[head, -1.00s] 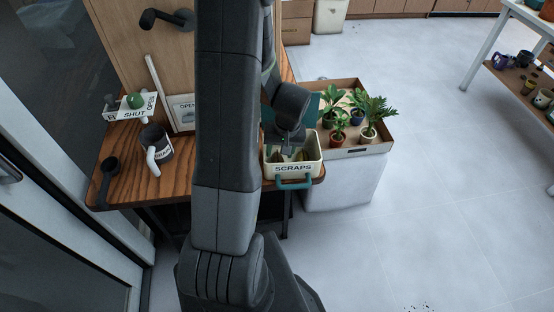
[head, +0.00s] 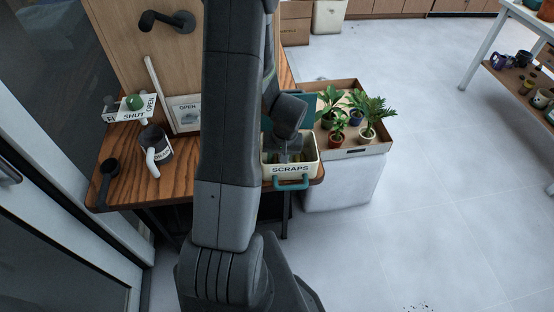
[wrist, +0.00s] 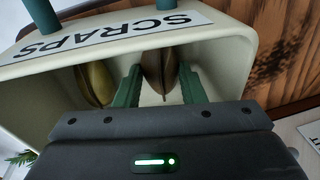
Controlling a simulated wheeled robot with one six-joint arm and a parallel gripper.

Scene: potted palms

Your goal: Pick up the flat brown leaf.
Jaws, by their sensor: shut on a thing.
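The cream scraps bin (head: 291,170), with a black-lettered label and a teal handle, stands at the front right of the wooden counter. My gripper (wrist: 160,80) reaches down into it, and its green fingers are shut on a brown leaf (wrist: 159,62). A yellow-olive leaf (wrist: 96,83) lies to the left of the fingers, inside the same bin. In the head view my wrist hides most of the bin's inside.
A tray (head: 368,148) of potted palms (head: 373,115) stands right of the bin.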

